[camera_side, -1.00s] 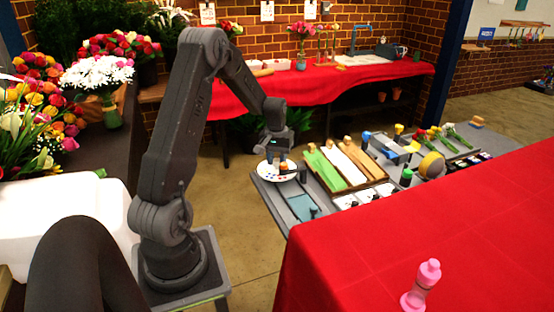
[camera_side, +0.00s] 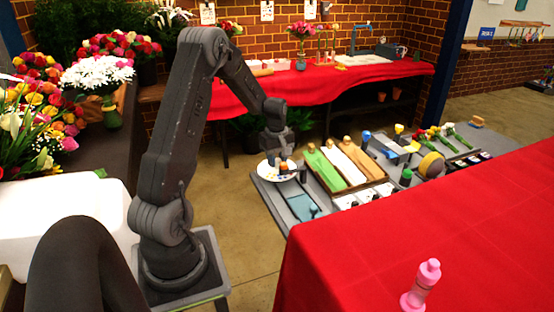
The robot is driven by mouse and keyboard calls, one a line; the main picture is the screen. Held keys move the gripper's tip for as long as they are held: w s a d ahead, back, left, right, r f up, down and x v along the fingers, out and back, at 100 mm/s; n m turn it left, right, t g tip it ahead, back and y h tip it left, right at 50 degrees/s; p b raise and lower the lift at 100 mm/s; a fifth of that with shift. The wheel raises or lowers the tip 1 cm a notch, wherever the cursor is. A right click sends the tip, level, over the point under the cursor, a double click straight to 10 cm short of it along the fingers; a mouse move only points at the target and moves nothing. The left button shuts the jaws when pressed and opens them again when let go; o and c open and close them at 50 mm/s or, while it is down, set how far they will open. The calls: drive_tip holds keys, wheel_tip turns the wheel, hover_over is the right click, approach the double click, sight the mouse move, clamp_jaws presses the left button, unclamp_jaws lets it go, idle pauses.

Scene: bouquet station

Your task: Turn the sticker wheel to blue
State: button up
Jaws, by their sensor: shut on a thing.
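The sticker wheel (camera_side: 267,172) is a white disc with small coloured spots, lying at the near left corner of the grey work board. My gripper (camera_side: 283,165) points down over the wheel, with its fingers at the wheel's middle to right part. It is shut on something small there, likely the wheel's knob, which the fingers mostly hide. The spots are too small to tell which colour is selected.
On the grey board (camera_side: 298,206), right of the wheel, stands a wooden tray (camera_side: 368,181) with green, white and brown strips. Dark upright posts and small white boxes are close by. A red-covered table (camera_side: 430,225) with a pink bottle (camera_side: 421,285) fills the front right.

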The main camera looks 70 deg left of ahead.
drive_tip(key=shift+n, duration=0.4)
drive_tip(key=o, duration=0.6)
drive_tip(key=shift+r, duration=0.1)
wheel_tip(320, 180, up, 14)
drive_tip(key=shift+s+f, duration=0.15)
drive_tip(key=shift+f, duration=0.05)
idle(0.3)
